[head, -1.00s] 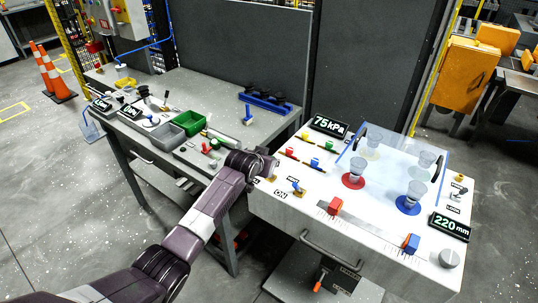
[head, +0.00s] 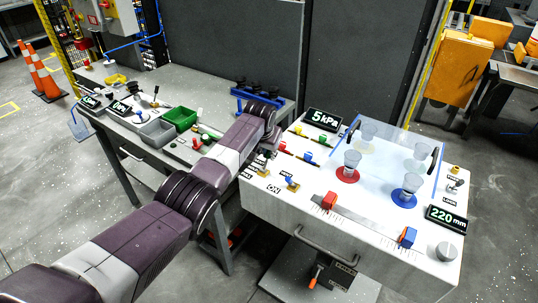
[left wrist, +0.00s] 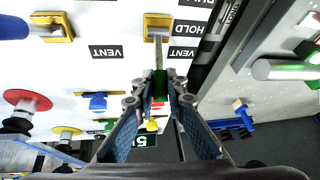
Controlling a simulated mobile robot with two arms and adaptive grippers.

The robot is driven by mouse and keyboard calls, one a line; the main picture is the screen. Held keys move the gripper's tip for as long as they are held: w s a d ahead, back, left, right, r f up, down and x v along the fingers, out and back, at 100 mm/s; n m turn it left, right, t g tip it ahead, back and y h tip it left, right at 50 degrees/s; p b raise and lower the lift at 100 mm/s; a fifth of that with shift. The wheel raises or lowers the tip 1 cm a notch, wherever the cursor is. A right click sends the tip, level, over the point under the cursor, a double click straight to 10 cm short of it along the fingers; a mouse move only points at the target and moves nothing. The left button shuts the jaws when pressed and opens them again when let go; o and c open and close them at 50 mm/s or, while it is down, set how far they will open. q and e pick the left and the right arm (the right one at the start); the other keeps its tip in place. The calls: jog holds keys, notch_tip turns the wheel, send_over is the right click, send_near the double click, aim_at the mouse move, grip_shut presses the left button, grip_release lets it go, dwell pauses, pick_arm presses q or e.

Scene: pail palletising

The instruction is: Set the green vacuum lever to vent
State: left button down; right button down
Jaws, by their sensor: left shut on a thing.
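The green vacuum lever (left wrist: 159,86) is between the fingertips of my left gripper (left wrist: 160,95) in the left wrist view. The gripper is shut on its green end. The lever's grey rod runs from a yellow base (left wrist: 157,22) down past the VENT label (left wrist: 182,54), on the side away from the HOLD label (left wrist: 189,25). In the head view my left gripper (head: 265,153) is at the white panel's far left edge, and my arm hides most of it. The pressure display (head: 323,119) reads 5 kPa. My right gripper is not in view.
A blue-handled lever (head: 292,183) stands nearby on the white panel (head: 290,209). Red, blue and yellow knobs lie beyond it. The grey bench (head: 215,107) with green and grey bins is at left.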

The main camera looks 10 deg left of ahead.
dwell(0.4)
pick_arm(q)
jog(key=c, duration=1.9)
grip_release()
jog(key=shift+w+f, duration=0.1)
jog(key=shift+c, duration=0.2)
jog(key=v, duration=1.2)
